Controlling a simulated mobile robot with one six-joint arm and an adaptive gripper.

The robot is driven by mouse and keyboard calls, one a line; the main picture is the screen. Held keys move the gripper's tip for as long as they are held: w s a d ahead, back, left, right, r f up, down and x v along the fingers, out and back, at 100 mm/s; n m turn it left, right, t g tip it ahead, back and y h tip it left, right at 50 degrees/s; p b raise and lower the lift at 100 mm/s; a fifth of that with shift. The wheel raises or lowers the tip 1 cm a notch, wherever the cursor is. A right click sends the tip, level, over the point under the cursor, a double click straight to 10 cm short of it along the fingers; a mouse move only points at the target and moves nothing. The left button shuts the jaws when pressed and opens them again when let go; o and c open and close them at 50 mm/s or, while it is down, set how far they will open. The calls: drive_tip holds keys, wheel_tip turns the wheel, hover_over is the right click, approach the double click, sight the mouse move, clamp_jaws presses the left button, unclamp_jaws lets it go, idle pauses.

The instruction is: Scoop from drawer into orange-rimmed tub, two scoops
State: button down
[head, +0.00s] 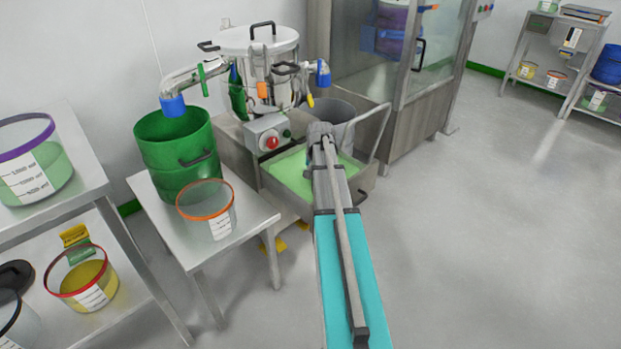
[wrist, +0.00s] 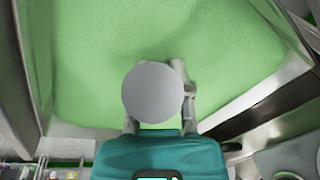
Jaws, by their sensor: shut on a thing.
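The open drawer (head: 365,182) under the steel machine holds light green powder (head: 292,174). In the wrist view the powder (wrist: 230,50) fills most of the picture. My gripper (wrist: 157,96) is over the powder, shut on a grey, round-ended thing (wrist: 150,92), seen end-on, which looks like the scoop. Its bowl is hidden, so I cannot tell whether it touches or carries powder. In the head view my arm hides the gripper. The clear orange-rimmed tub (head: 207,211) stands on a small steel table, left of the drawer, and looks empty.
A green drum (head: 178,150) stands behind the tub on the small table (head: 242,228). A steel shelf (head: 85,192) at the left bears purple-rimmed (head: 38,165) and red-rimmed (head: 82,283) tubs. The drawer's walls surround the powder. The floor at the right is clear.

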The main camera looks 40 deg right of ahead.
drive_tip(key=shift+w+d+f, duration=0.25)
drive_tip(key=shift+f, duration=0.1)
drive_tip(key=shift+w+d, duration=0.75)
drive_tip(key=shift+r, duration=0.2)
drive_tip(key=shift+s+a+r+p, duration=0.2)
drive_tip(key=shift+r+p, duration=0.65)
drive_tip(key=shift+s+a+r+p, duration=0.15)
drive_tip(key=shift+r+p, duration=0.65)
drive_tip(key=shift+p, duration=0.05)
drive_tip(key=shift+t+h, duration=0.3)
drive_tip(key=shift+t, duration=0.1)
drive_tip(key=shift+a+p+v, duration=0.15)
drive_tip(key=shift+p+v, duration=1)
drive_tip(key=shift+v, duration=0.05)
drive_tip(key=shift+a+p+v, duration=0.1)
drive_tip(key=shift+p+v, duration=1)
drive_tip(key=shift+v, duration=0.15)
drive_tip(key=shift+s+a+r+t+h+p, duration=0.1)
drive_tip(key=shift+a+r+t+h+p, duration=0.1)
drive_tip(key=shift+r+p, duration=0.5)
drive_tip(key=shift+s+a+r+t+h+p, duration=0.1)
drive_tip(key=shift+a+r+t+h+p, duration=0.1)
drive_tip(key=shift+r+p, duration=0.45)
drive_tip(key=shift+r, duration=0.1)
drive_tip(key=shift+d, duration=0.1)
